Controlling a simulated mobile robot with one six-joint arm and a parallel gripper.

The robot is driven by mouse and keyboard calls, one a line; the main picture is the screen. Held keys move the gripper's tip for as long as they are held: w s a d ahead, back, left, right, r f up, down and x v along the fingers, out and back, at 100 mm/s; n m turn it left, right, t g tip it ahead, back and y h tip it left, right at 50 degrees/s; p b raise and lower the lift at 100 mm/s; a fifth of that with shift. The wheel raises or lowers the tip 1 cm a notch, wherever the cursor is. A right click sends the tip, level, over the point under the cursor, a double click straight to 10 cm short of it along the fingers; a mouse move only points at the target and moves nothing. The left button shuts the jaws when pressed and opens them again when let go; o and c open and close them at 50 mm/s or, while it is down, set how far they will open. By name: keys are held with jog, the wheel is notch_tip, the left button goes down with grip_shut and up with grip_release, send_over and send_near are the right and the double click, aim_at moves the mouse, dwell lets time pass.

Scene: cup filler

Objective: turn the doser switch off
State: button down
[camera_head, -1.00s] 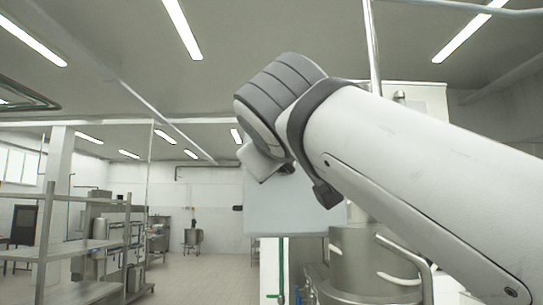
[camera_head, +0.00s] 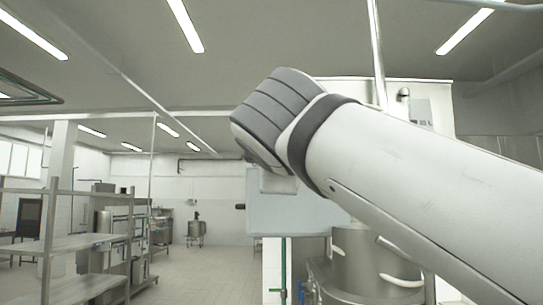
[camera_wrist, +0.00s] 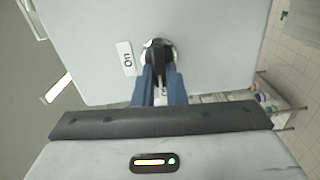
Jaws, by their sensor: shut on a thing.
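The doser switch is a black knob (camera_wrist: 157,53) on a round plate on a pale grey panel (camera_wrist: 85,60), seen in the wrist view. A white "On" label (camera_wrist: 127,58) sits left of the knob. Another label lies partly hidden between my fingers and cannot be read. My gripper (camera_wrist: 159,70), with blue fingers, is shut on the knob. In the head view the pale panel (camera_head: 290,218) shows behind my arm, which hides the switch and my gripper.
A steel vessel (camera_head: 360,262) with handles stands below right of the panel. A green pipe (camera_head: 283,270) runs down under the panel. Steel shelving (camera_head: 75,245) stands at the left.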

jog(key=shift+f+n, duration=0.1)
jog(key=shift+n, duration=0.3)
jog(key=c, duration=1.5)
grip_release()
jog(key=shift+s, duration=0.1)
jog(key=shift+s+a+b, duration=0.1)
jog(key=shift+s+b, duration=1.15)
jog(key=shift+s, duration=2.55)
